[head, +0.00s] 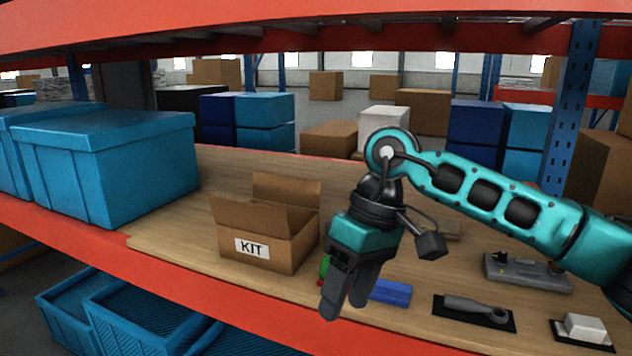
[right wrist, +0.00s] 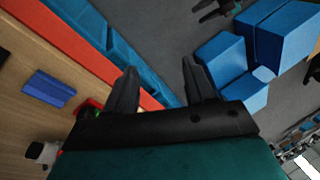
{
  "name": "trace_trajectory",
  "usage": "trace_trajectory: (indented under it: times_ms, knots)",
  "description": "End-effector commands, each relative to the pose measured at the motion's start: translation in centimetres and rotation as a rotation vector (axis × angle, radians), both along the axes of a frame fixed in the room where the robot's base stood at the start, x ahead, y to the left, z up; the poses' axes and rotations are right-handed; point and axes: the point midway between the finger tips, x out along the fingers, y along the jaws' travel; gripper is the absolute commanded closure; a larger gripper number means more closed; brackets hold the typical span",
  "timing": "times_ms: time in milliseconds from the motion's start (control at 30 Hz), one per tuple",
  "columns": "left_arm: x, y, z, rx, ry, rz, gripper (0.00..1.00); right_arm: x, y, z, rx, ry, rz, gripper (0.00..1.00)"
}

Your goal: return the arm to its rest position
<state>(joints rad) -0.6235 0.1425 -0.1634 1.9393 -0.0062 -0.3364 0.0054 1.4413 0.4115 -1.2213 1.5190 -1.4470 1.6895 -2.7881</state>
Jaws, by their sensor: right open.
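My right arm (head: 480,190) is teal and black and reaches in from the right over the wooden shelf (head: 180,245). My right gripper (head: 345,298) hangs with its fingers down near the shelf's front edge, right of the open KIT box (head: 265,240). In the right wrist view the two fingertips of the right gripper (right wrist: 158,75) are apart with nothing between them. My left gripper is not in view.
A blue block (head: 390,291) lies right of the gripper, and a green and red thing (head: 323,268) is partly hidden behind it. A grey tool (head: 474,309), a grey fixture (head: 526,271) and a white block (head: 584,328) lie farther right. A blue lidded bin (head: 110,165) stands left.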

Motion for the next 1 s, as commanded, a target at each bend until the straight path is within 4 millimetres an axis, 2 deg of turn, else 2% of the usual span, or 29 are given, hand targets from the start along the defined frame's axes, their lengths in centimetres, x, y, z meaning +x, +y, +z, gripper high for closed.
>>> trace_trajectory:
  times_ms: [33,100,200,300,433,533,633,733,800,833,967,1000]
  knots:
    - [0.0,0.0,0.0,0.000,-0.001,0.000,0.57,-1.2,1.7,-1.1,0.073,0.073,-0.049,0.46]
    - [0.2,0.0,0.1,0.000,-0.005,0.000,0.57,-2.7,4.0,-1.8,0.174,0.186,-0.135,0.46]
    - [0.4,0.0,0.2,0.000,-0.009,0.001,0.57,-5.0,7.3,-2.3,0.324,0.401,-0.286,0.46]
    - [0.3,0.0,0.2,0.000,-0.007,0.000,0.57,-7.1,10.3,-1.7,0.464,0.690,-0.470,0.46]
    - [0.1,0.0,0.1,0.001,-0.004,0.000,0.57,-8.3,12.6,0.0,0.593,1.141,-0.726,0.46]
    - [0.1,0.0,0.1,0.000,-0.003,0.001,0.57,-7.8,12.9,1.3,0.642,1.527,-0.909,0.46]
    - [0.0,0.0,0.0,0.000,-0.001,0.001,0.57,-6.4,12.1,1.8,0.646,1.941,-1.069,0.46]
    - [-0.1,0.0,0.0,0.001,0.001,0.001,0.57,-4.3,10.2,1.1,0.602,2.383,-1.192,0.46]
    - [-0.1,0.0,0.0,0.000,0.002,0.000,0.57,-2.8,8.4,-0.3,0.544,2.707,-1.242,0.46]
    - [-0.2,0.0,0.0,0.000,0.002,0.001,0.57,-2.1,7.5,-1.1,-0.509,-2.826,1.243,0.46]
    - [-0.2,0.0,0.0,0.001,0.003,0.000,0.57,-0.3,3.1,-6.3,-0.226,-2.439,0.835,0.46]
    - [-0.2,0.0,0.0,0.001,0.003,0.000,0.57,-0.1,1.5,-8.3,-0.156,-2.316,0.707,0.46]
